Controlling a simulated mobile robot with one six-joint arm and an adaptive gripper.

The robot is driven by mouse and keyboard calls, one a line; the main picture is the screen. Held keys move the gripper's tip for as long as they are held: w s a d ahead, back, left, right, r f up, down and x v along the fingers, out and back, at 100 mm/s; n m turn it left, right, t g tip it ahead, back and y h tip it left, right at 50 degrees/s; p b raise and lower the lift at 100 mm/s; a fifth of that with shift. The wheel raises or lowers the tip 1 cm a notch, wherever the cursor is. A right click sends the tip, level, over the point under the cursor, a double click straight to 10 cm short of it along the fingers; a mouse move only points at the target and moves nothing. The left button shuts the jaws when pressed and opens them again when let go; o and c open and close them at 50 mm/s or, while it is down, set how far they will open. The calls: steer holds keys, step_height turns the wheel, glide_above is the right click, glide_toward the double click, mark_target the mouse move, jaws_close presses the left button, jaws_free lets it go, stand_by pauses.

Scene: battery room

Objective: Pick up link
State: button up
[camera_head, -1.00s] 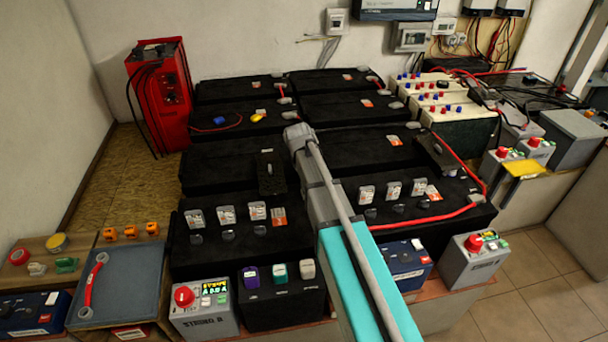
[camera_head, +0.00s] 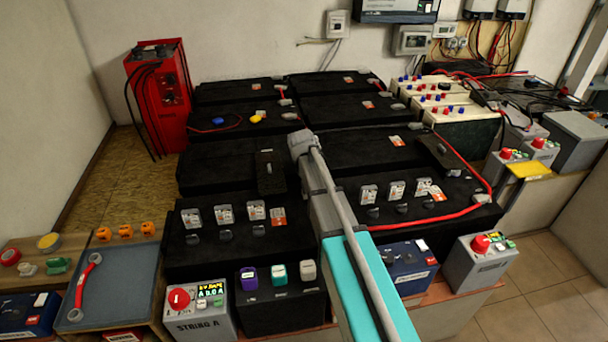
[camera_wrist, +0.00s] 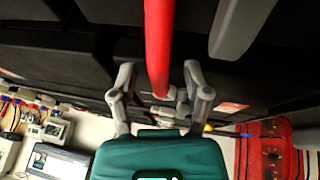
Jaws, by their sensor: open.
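A red link (camera_wrist: 159,45) with a grey end runs down from the top of the wrist view, along the middle between the two fingers. My gripper (camera_wrist: 160,88) has its fingers spread, one on each side of the link in the picture. I cannot tell whether the link lies between them in depth; no grip on it shows. In the head view my arm's grey end reaches over the middle of the black batteries and hides what lies beneath it. Another red link (camera_head: 84,285) with grey ends lies on a grey-blue mat (camera_head: 122,283) at the lower left.
Black batteries (camera_head: 228,165) fill the bench, with a long red bar (camera_head: 435,216) across the right front block. A red charger (camera_head: 160,95) stands at the back left. A grey String A box (camera_head: 197,322) stands at the front. Open floor (camera_head: 545,290) shows at the lower right.

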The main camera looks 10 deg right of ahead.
jaws_close()
stand_by(0.4)
steer(key=shift+r, duration=0.1)
stand_by(0.3)
step_height(320, 180, up, 3)
steer(key=p, duration=0.3)
steer(key=s+r+p, duration=0.9)
steer(key=s+p, duration=0.1)
steer(key=s, duration=0.4)
steer(key=shift+a+r, duration=0.15)
steer(key=shift+r, duration=0.25)
